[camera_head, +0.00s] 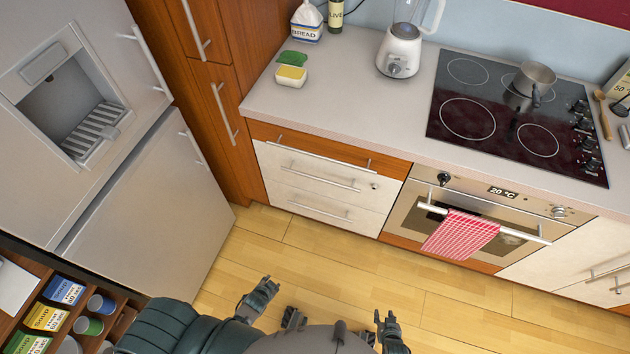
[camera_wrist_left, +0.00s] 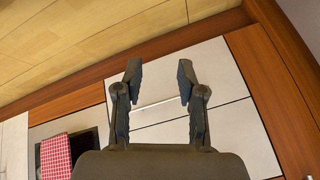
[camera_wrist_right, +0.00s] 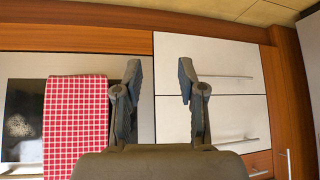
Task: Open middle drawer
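The middle drawer (camera_head: 335,172) is a white front with a bar handle (camera_head: 320,178), under a wooden-fronted top drawer (camera_head: 265,131) and above a white bottom drawer (camera_head: 320,206). All three look shut. My left gripper (camera_head: 262,293) is low in front of the counter, apart from the drawers; it is open and empty in the left wrist view (camera_wrist_left: 159,75). My right gripper (camera_head: 386,322) is also low and apart; it is open and empty in the right wrist view (camera_wrist_right: 160,75). There the middle drawer handle (camera_wrist_right: 238,141) shows to the right of the fingers.
An oven (camera_head: 480,205) with a red checked towel (camera_head: 460,234) stands right of the drawers. A tall wooden cabinet (camera_head: 222,105) and a fridge (camera_head: 150,215) stand left. A shelf with soup boxes (camera_head: 65,290) is at lower left. The wooden floor (camera_head: 330,265) before the drawers is clear.

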